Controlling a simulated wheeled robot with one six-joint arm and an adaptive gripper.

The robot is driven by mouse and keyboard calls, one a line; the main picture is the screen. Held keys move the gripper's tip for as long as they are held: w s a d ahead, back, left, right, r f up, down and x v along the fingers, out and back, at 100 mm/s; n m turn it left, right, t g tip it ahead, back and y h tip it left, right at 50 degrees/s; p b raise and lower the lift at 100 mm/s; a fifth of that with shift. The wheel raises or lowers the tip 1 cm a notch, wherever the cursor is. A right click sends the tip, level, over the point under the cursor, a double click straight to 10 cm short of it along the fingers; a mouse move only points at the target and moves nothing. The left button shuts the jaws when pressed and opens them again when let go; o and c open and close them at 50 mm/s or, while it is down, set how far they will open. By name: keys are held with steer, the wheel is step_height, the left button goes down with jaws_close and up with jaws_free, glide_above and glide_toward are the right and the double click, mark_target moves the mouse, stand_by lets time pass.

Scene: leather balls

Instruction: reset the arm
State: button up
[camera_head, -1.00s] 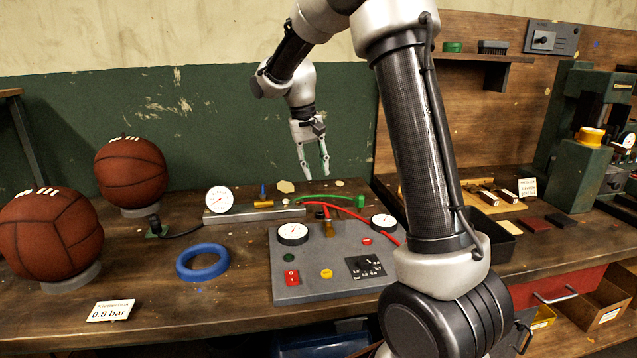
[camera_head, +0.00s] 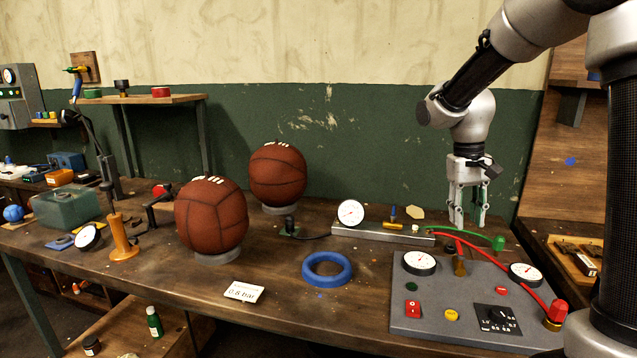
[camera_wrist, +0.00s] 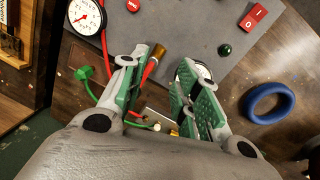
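My gripper (camera_head: 468,222) hangs pointing down at the right of the head view, above the back of the workbench (camera_head: 290,312). Its two green-padded fingers are apart, with nothing between them. In the wrist view my gripper (camera_wrist: 160,95) is also open and empty. Below it lie a grey control panel (camera_head: 400,318) with gauges, a red hose (camera_head: 500,268) and a green hose (camera_head: 466,233). I cannot tell whether the fingertips touch anything, but they look clear of the panel.
Two brown leather balls (camera_head: 211,215) (camera_head: 278,172) sit on ring stands left of the gripper. A blue ring (camera_head: 327,269) and a card (camera_head: 244,291) lie on the bench. A metal bar (camera_head: 383,234) with a gauge lies near the gripper. Open bench surface lies around the blue ring.

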steer(key=s+r+t, duration=0.2)
steer(key=s+r, duration=0.1)
steer(key=s, duration=0.8)
steer(key=s+d+r+t+y, duration=0.1)
steer(key=s+r+t, duration=0.2)
steer(key=s, duration=0.8)
steer(key=shift+s+r, duration=0.15)
steer(key=shift+s, duration=0.25)
